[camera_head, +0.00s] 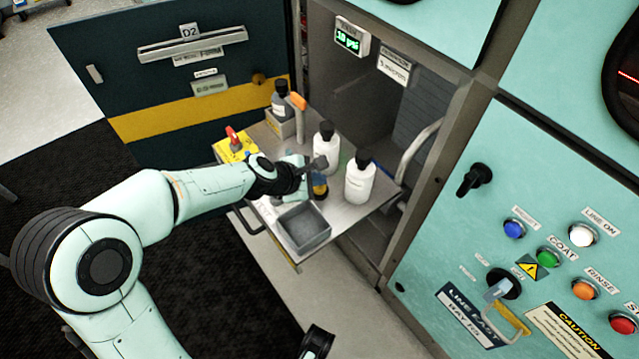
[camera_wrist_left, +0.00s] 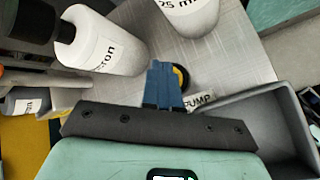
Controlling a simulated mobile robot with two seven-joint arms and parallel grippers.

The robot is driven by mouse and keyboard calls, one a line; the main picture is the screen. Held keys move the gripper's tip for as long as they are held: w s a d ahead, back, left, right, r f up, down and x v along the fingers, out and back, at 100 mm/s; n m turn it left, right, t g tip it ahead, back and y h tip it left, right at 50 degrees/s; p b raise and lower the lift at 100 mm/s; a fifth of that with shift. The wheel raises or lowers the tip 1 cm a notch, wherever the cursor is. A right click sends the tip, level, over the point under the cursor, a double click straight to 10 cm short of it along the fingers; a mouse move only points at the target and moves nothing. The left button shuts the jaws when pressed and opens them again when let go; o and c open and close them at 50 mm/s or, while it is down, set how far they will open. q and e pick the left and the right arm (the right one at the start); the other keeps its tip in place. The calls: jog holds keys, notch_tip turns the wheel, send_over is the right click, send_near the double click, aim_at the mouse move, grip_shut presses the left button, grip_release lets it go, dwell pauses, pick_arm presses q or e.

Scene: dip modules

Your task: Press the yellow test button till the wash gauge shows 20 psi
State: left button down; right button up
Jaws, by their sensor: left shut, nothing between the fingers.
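The wash gauge (camera_head: 347,38) is a small white box with a green readout at the top of the bay, and it appears to read 18 psi. My left gripper (camera_head: 319,184) reaches over the metal shelf, its blue fingers shut with nothing between them. The fingers cover part of the button. I cannot tell whether they touch or press it.
Two white bottles with black caps (camera_head: 359,178) (camera_head: 326,148) stand close behind the fingers. A grey open tray (camera_head: 304,227) is just in front. A yellow box with a red switch (camera_head: 236,146) and an orange-topped lever (camera_head: 298,102) are to the left. A button panel (camera_head: 540,235) is at right.

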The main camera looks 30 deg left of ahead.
aim_at(317, 188)
pick_arm(q)
jog(key=shift+f, duration=0.35)
jog(key=shift+r, duration=0.1)
dwell(0.4)
jog(key=shift+r+p, duration=0.85)
jog(key=shift+r, duration=0.1)
jog(key=shift+r, duration=0.1)
notch_tip(317, 188, up, 5)
jog(key=p, duration=0.5)
dwell(0.6)
